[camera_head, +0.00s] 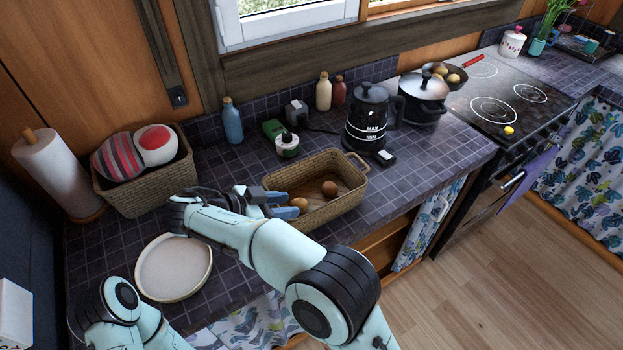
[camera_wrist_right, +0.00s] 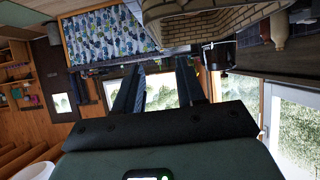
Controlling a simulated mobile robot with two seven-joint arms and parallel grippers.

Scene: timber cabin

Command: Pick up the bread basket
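The bread basket, a long woven tan basket (camera_head: 336,207), stands on the dark tiled counter. A few small brown rounded items (camera_head: 329,188) lie in it. A loop handle shows at its right end; its left end is partly hidden by my gripper. My right gripper (camera_head: 275,203) is at that left end, with its two blue-grey fingers spread apart. In the right wrist view, the fingers (camera_wrist_right: 158,85) are open with nothing seen between them, and woven basket wall (camera_wrist_right: 200,20) shows above them. I cannot tell whether they touch the basket. My left gripper is out of view.
A white plate (camera_head: 173,267) lies left of my right arm. A larger wicker basket (camera_head: 150,192) with cloth items and a paper towel roll (camera_head: 60,172) stand farther left. A black kettle (camera_head: 367,117), small bottles and a pot (camera_head: 424,96) stand behind the bread basket.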

